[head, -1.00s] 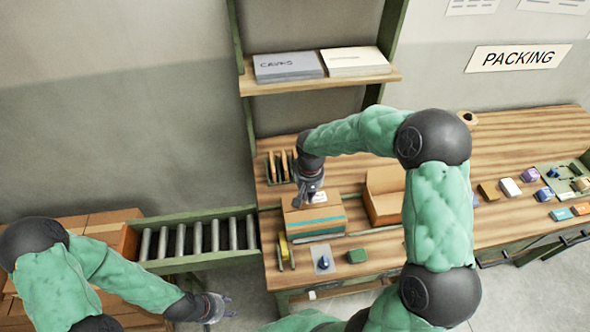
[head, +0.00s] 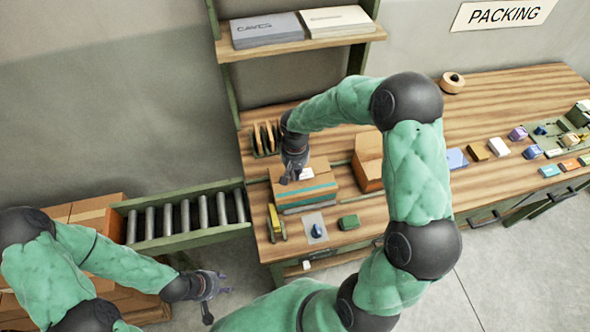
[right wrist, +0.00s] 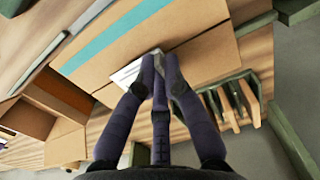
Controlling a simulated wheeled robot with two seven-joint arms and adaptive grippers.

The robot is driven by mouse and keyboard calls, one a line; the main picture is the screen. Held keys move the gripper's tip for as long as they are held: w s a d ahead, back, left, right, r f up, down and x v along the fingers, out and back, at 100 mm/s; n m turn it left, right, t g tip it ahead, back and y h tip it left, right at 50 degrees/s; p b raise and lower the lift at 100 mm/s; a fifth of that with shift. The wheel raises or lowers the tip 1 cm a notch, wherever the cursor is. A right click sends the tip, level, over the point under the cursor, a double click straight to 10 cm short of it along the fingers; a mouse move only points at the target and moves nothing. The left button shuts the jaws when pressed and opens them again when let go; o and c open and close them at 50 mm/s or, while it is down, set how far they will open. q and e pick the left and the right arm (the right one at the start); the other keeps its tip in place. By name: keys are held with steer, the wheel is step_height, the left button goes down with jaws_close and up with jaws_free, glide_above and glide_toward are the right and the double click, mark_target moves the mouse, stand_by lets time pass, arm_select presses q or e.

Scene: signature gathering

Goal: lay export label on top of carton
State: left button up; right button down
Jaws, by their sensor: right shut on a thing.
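The carton (head: 306,194) is a closed brown box with a teal stripe, standing on the wooden bench. My right gripper (head: 287,179) is at its top, over the left part. In the right wrist view, the right gripper (right wrist: 161,62) has its fingers shut on the white export label (right wrist: 131,73), which lies flat close over or on the carton top (right wrist: 185,22); I cannot tell whether it touches. The fingers hide part of the label. The label also shows in the head view (head: 306,173). My left gripper (head: 214,290) is open and empty, low in front of the roller conveyor.
An open brown box (head: 368,165) stands right of the carton. A rack (head: 265,139) stands behind. The roller conveyor (head: 185,220) is at left.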

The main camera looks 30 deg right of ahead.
steer(key=shift+f+b, duration=0.55)
steer(key=shift+f, duration=0.25)
stand_by(0.4)
steer(key=c, duration=1.3)
jaws_free()
steer(key=shift+o, duration=0.2)
